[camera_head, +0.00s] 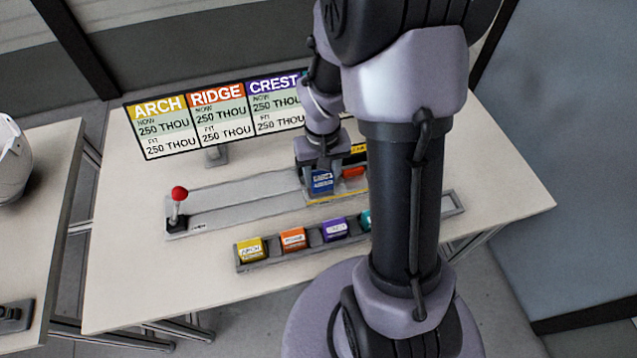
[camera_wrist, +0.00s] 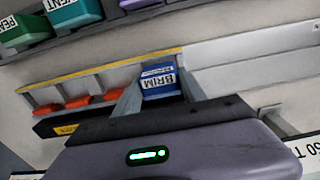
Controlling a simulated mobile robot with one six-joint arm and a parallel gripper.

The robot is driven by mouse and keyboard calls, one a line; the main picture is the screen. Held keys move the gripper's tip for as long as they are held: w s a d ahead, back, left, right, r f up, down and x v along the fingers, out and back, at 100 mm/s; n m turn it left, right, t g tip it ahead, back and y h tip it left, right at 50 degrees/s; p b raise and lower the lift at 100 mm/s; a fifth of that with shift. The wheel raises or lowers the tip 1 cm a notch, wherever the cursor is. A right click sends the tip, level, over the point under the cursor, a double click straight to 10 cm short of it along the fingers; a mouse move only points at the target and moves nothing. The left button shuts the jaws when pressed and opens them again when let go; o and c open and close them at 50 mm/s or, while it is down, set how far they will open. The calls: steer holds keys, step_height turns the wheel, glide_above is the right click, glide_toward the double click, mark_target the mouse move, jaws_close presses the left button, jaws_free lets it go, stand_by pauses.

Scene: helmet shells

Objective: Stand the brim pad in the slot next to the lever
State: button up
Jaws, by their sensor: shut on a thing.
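A blue pad labelled BRIM (camera_wrist: 160,82) is between the fingers of my gripper (camera_wrist: 160,94) in the wrist view, with its label showing. In the head view the blue pad (camera_head: 321,181) is at the tip of my gripper (camera_head: 320,168), over the right part of a long grey fixture (camera_head: 245,190). The lever (camera_head: 178,203), with a red ball knob, stands at the fixture's left end. In the wrist view, a yellow-edged row of dividers (camera_wrist: 105,70) runs beside the pad. I cannot tell whether the pad touches the fixture. My arm hides the fixture's right end.
A grey rack (camera_head: 268,262) in front holds yellow, orange, purple and teal pads; green shows in the wrist view (camera_wrist: 25,32). Red blocks (camera_wrist: 77,103) sit between dividers. A sign board (camera_head: 210,118) stands behind. A white helmet shell (camera_head: 10,165) is on the left table.

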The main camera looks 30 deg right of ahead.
mark_target(321, 174)
steer(key=shift+f+b, duration=0.4)
steer(key=shift+f, duration=1)
steer(key=o, duration=1.3)
steer(key=shift+o, duration=0.2)
steer(key=shift+w, duration=0.1)
step_height(321, 174, up, 12)
steer(key=p, duration=0.5)
steer(key=shift+p, duration=0.3)
steer(key=s+a+r+t+y, duration=0.1)
steer(key=s+a+r+t, duration=0.2)
steer(key=s+a+r, duration=0.2)
steer(key=s+a+r+m+t+y, duration=0.1)
steer(key=s+a+r+t, duration=0.1)
steer(key=s+a+r, duration=0.4)
steer(key=a+r, duration=0.3)
steer(key=r, duration=0.3)
steer(key=shift+s+a+r+t, duration=0.2)
steer(key=shift+a+r+t, duration=0.05)
steer(key=shift+a+t, duration=0.15)
